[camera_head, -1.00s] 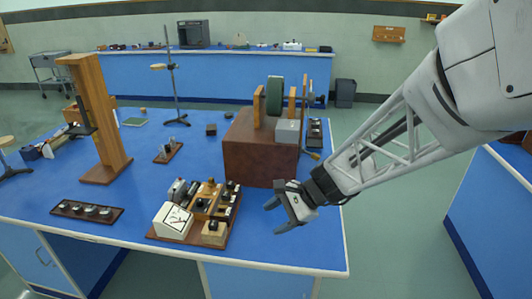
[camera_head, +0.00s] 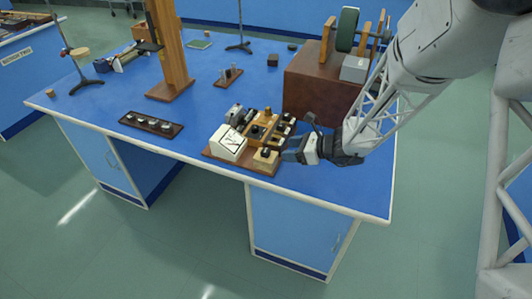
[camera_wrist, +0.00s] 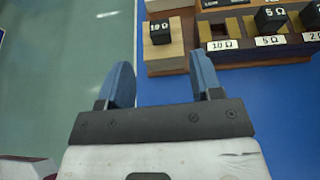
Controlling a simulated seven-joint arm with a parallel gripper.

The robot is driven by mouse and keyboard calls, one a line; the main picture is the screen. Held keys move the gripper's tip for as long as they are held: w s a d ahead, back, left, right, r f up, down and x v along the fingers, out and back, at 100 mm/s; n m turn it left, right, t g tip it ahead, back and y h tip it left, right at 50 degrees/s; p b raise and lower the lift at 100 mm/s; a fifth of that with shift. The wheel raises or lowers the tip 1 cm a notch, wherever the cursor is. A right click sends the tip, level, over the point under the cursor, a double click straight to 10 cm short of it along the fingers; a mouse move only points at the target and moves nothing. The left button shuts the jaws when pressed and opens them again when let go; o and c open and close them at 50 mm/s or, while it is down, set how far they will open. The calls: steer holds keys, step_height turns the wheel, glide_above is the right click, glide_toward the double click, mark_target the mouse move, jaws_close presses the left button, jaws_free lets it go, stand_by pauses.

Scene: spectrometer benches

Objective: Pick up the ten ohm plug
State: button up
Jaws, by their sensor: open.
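The ten ohm plug (camera_wrist: 160,32) is a small black block with a white "10 Ω" label. It sits on a light wooden block (camera_wrist: 166,60) in the wrist view. In the head view the plug (camera_head: 266,152) is a small dark piece on that block, at the front right corner of the brown instrument board (camera_head: 222,156). My gripper (camera_wrist: 161,62) is open, its two blue-grey fingers apart with nothing between them. In the wrist view the plug lies beyond the fingertips, between their lines. In the head view my gripper (camera_head: 288,152) is just right of the wooden block.
Beside the block is a plug box (camera_wrist: 250,50) labelled 10, 5 and 2 Ω, with black plugs (camera_wrist: 270,19) in it. A white meter (camera_head: 228,143) stands left of the block. A large brown box (camera_head: 310,90) stands behind my gripper. The bench's front edge is close.

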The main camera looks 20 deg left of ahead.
mark_target(265, 150)
steer(key=shift+x, duration=1.3)
steer(key=shift+x, duration=2.6)
steer(key=shift+s, duration=0.1)
steer(key=c, duration=1)
steer(key=shift+r, duration=0.1)
